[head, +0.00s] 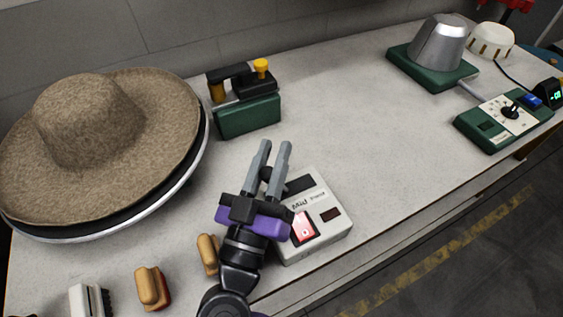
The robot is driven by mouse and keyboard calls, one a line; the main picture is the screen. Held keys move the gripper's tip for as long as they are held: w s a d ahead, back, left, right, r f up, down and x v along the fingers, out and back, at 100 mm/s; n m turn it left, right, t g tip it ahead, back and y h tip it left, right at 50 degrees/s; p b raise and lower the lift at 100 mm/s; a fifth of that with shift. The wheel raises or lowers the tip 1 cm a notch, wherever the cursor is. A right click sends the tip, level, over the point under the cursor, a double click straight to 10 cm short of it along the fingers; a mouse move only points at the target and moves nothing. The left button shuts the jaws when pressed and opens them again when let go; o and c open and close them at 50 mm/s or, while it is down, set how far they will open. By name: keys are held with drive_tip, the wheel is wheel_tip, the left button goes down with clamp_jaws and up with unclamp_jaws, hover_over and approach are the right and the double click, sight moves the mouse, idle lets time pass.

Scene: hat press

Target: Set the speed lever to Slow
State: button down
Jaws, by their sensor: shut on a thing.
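A white control box (334,230) sits near the table's front edge. It has a red lit rocker switch (304,229), a dark slot and the printed word "Mid". My gripper (272,158) reaches over the left part of the box, its two grey fingers pointing to the back. A small dark piece, which looks like the speed lever (266,174), shows between the fingers, and the gripper is shut on it. My gripper covers most of the lever and the labels on that side, so I cannot tell which setting it stands at.
A brown felt hat (85,125) on a round press lies at the left. A green-based device with a yellow knob (261,65) stands behind. Brushes (152,287) lie at the front left. A green control unit (505,120) and metal block (438,42) are at right. The table's middle is clear.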

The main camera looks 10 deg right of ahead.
drive_tip(key=shift+s+a+f+b, duration=0.15)
drive_tip(key=shift+a+f+b, duration=0.05)
drive_tip(key=shift+a+b, duration=0.4)
drive_tip(key=shift+a+r, duration=0.1)
drive_tip(key=shift+a, duration=0.05)
drive_tip(key=c, duration=1.2)
unclamp_jaws()
drive_tip(key=shift+r, duration=0.35)
drive_tip(key=shift+r+p, duration=0.7)
drive_tip(key=shift+r, duration=8.9)
